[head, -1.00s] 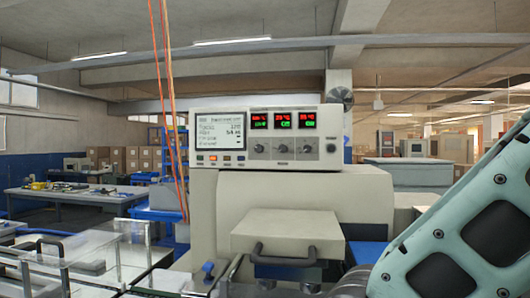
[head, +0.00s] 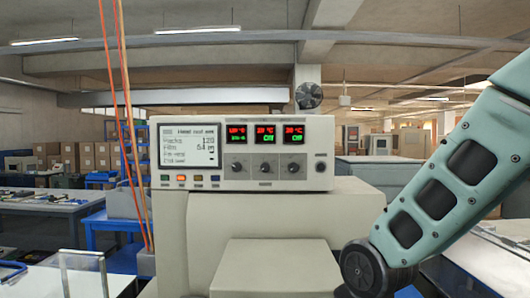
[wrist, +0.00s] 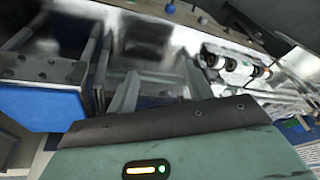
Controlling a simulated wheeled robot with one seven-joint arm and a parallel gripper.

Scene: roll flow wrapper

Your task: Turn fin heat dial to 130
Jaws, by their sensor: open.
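The control panel (head: 243,152) is on top of a beige machine in the head view. It has a row of three dark dials: left (head: 237,167), middle (head: 265,167) and right (head: 293,167). Each sits under a small red and green display. The dial labels are too small to read, so I cannot tell which is fin heat. My gripper (wrist: 158,78) shows in the wrist view as two grey fingers apart, with nothing between them. It points at the machine's metal parts, away from the dials. In the head view my gripper is out of sight.
A text screen (head: 190,144) and a row of small buttons (head: 197,178) are left of the dials. A dark round knob (head: 320,167) is at the panel's right. Orange cables (head: 124,130) hang at left. A beige box-shaped cover (head: 275,265) juts out below the panel.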

